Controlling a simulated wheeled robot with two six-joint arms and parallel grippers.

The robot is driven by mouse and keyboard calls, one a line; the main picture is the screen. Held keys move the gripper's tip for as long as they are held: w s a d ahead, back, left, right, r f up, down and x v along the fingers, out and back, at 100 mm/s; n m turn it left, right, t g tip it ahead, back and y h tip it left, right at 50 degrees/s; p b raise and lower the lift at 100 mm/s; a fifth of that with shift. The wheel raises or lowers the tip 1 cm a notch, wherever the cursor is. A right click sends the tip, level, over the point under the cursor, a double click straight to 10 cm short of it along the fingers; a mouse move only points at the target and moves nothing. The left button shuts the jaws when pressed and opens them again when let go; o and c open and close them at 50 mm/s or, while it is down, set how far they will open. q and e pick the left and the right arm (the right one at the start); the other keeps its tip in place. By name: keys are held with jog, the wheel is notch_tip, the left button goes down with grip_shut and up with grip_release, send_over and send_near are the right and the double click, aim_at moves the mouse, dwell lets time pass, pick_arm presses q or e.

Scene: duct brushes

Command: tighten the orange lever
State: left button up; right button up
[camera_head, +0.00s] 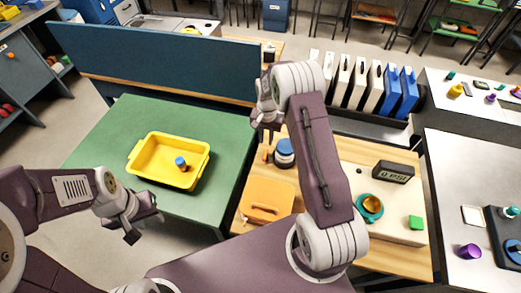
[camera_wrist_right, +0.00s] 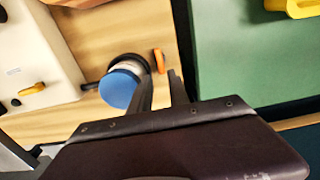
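A small orange lever-like piece (camera_head: 265,154) stands beside a blue-topped round fitting (camera_head: 284,147) on the wooden bench. In the right wrist view the orange piece (camera_wrist_right: 159,61) is just right of the blue-topped fitting (camera_wrist_right: 120,86). My right gripper (camera_head: 265,132) is above and near them, its fingers apart with nothing between them. In the right wrist view its fingertips (camera_wrist_right: 161,75) appear close to the orange piece; contact cannot be told. A yellow-orange handle (camera_wrist_right: 32,89) also shows on the pale box. My left gripper (camera_head: 146,224) is open and empty, left of the bench.
The wooden bench also holds an orange case (camera_head: 267,200) and a pale box (camera_head: 400,227) with a PSI display (camera_head: 393,171), teal cup and green block. A yellow tray (camera_head: 145,179) with a blue item sits on the green table (camera_head: 105,125). Blue and white binders (camera_head: 391,92) stand behind.

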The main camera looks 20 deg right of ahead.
aim_at(266, 153)
notch_tip(266, 153, down, 9)
jog(key=shift+p, duration=0.75)
grip_shut()
